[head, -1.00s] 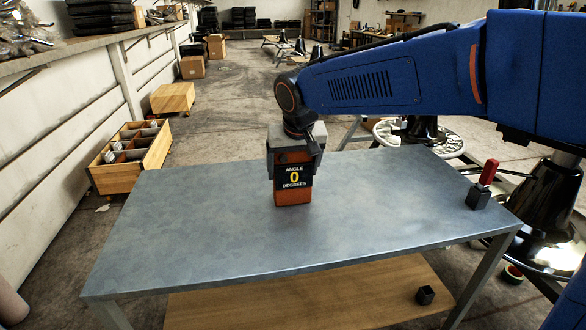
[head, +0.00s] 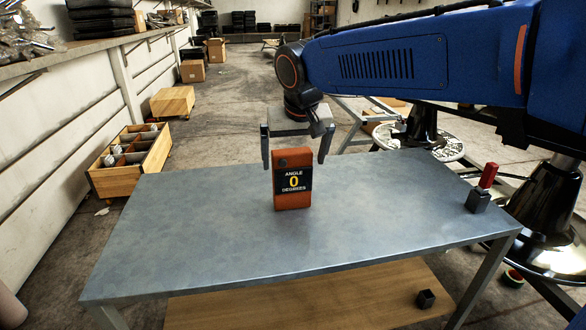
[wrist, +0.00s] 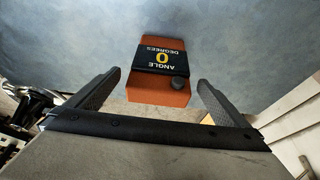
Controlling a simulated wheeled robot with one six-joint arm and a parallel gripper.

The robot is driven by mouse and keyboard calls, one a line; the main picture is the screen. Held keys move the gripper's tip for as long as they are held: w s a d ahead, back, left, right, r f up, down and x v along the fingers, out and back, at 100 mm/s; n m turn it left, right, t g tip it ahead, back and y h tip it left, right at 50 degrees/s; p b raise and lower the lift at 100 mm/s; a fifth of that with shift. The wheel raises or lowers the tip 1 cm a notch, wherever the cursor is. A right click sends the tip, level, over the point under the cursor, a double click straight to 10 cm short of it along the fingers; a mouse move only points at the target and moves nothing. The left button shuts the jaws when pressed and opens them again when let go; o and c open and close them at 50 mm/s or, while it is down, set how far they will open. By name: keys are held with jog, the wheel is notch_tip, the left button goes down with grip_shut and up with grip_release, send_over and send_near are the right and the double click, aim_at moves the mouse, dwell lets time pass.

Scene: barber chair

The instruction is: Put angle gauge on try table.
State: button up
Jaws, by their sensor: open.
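The angle gauge (head: 293,180) is an orange block with a black label reading "ANGLE 0 DEGREES". It stands upright on the grey metal table (head: 200,240), near the middle of the top. My gripper (head: 297,166) is open above and behind it, with its fingers spread to either side and apart from the gauge. In the wrist view the gauge (wrist: 158,88) lies just beyond and between the two open fingers (wrist: 160,92), and nothing is held.
A black block with a red upright piece (head: 482,187) stands at the table's right edge. A small black cube (head: 425,298) sits on the wooden lower shelf (head: 300,300). A wooden crate (head: 130,165) stands on the floor at left. Most of the tabletop is clear.

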jog(key=v, duration=0.5)
jog(key=shift+s+r, duration=0.15)
jog(key=shift+r, duration=0.2)
jog(key=s+d+f, duration=0.2)
jog(key=s+d, duration=0.1)
jog(key=d, duration=0.4)
jog(key=s+d+f+m, duration=0.1)
jog(key=s+d+f, duration=0.1)
jog(key=d, duration=0.5)
jog(key=s+d+f, duration=0.2)
jog(key=s+d, duration=0.1)
jog(key=d, duration=0.4)
jog(key=s+d+f+m+h, duration=0.1)
jog(key=s+d+f+m, duration=0.1)
jog(key=s+d+f, duration=1)
jog(key=s, duration=0.3)
jog(key=shift+s+d+f, duration=0.3)
jog(key=shift+d+f, duration=0.05)
jog(key=shift+d, duration=0.05)
